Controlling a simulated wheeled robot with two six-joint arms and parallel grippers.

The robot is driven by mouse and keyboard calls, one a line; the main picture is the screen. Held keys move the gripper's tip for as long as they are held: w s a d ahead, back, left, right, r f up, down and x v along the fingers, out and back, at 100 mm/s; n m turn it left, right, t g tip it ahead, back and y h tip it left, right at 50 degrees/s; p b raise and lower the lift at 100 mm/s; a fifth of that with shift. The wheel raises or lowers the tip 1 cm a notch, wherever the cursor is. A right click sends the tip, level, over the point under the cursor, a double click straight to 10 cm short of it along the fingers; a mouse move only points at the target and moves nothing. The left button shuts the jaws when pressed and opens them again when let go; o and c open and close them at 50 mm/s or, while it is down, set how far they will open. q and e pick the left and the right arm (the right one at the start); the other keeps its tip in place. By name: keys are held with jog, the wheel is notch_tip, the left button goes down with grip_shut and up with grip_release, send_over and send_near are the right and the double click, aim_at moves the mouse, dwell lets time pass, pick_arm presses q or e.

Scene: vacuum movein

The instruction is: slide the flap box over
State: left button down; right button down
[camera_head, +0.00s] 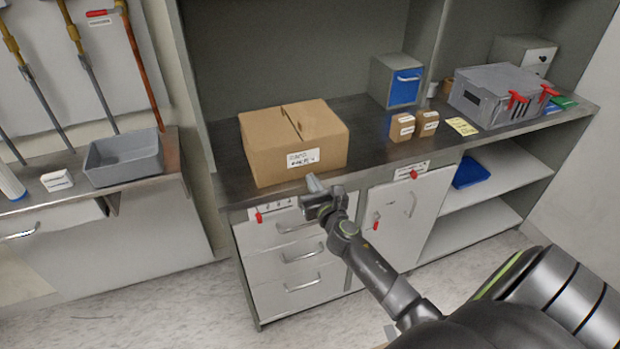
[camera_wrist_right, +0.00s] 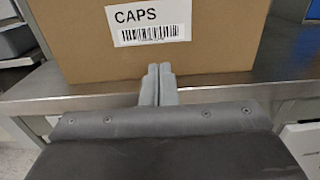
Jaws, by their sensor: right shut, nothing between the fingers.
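The flap box is a brown cardboard box (camera_head: 262,150) standing upright on the metal counter, left of its middle, near the front edge. Its top flaps are almost closed, with a dark gap between them. A white label with "CAPS" and a barcode faces me, and the box fills the top of the right wrist view (camera_wrist_right: 215,55). My right gripper (camera_head: 314,184) is shut and empty in front of the box's label side, at the counter's front edge. Its fingertips (camera_wrist_right: 160,70) are close to the box's lower front; I cannot tell whether they touch. My left gripper is not in view.
On the metal counter (camera_head: 375,160), two small boxes (camera_head: 402,127), a blue-fronted bin (camera_head: 404,90) and a grey case with red latches (camera_head: 490,92) stand right of the box. A grey tray (camera_head: 124,160) sits on the separate left bench. Counter is clear directly right of the box.

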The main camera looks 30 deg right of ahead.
aim_at(306, 171)
jog(key=shift+x, duration=1.1)
jog(key=shift+b+x, duration=0.4)
jog(key=shift+x, duration=1.35)
jog(key=shift+s, duration=0.1)
jog(key=shift+f, duration=0.1)
